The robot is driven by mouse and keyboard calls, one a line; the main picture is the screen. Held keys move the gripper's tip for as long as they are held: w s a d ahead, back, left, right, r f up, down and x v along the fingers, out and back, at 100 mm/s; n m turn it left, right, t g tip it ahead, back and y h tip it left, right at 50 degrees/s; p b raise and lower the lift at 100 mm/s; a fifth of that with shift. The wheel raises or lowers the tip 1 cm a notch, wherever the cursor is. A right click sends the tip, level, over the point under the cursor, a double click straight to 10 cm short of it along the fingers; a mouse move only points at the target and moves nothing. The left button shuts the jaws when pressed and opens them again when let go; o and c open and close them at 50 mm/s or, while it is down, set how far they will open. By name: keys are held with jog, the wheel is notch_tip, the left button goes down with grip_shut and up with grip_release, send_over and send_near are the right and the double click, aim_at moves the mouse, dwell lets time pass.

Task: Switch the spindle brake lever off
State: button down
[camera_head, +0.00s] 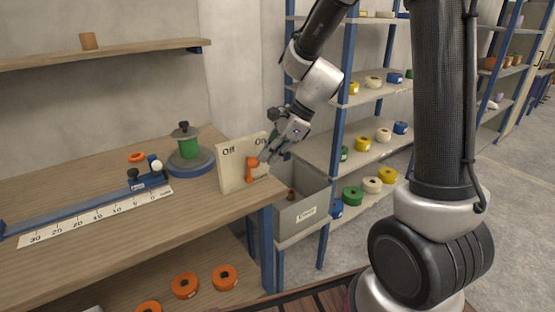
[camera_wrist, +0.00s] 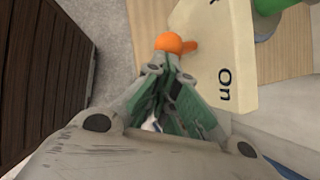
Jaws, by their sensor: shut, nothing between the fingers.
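The brake panel (camera_head: 231,172) is a cream upright plate on the bench's front right corner, marked "Off" on the left and "On" on the right. The orange lever (camera_head: 251,169) is on its face, between the two marks and below them. My gripper (camera_head: 265,156) is shut and empty, with its fingertips right beside the lever on the "On" side. In the wrist view the orange lever (camera_wrist: 170,42) shows just beyond my fingertips (camera_wrist: 164,62), with the panel (camera_wrist: 222,45) to the right. I cannot tell whether the fingertips touch the lever.
A spindle with a green roll (camera_head: 188,148) stands behind the panel on the bench. A ruler strip (camera_head: 95,216) and blue rail (camera_head: 75,207) lie to the left. A grey bin (camera_head: 305,213) sits right of the bench, before shelves of coloured tape rolls.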

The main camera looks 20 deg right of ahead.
jog(key=shift+s+a+r+n+t+h, duration=0.15)
jog(key=shift+s+a+r+h, duration=0.1)
jog(key=shift+a+h, duration=0.35)
jog(key=shift+s+a+r+n+t+h, duration=0.1)
jog(key=shift+s+a+n+t+h, duration=0.1)
jog(key=shift+a+h, duration=0.4)
jog(key=shift+s+a, duration=0.25)
jog(key=shift+a, duration=0.5)
jog(key=shift+s+a, duration=0.2)
jog(key=shift+a, duration=0.65)
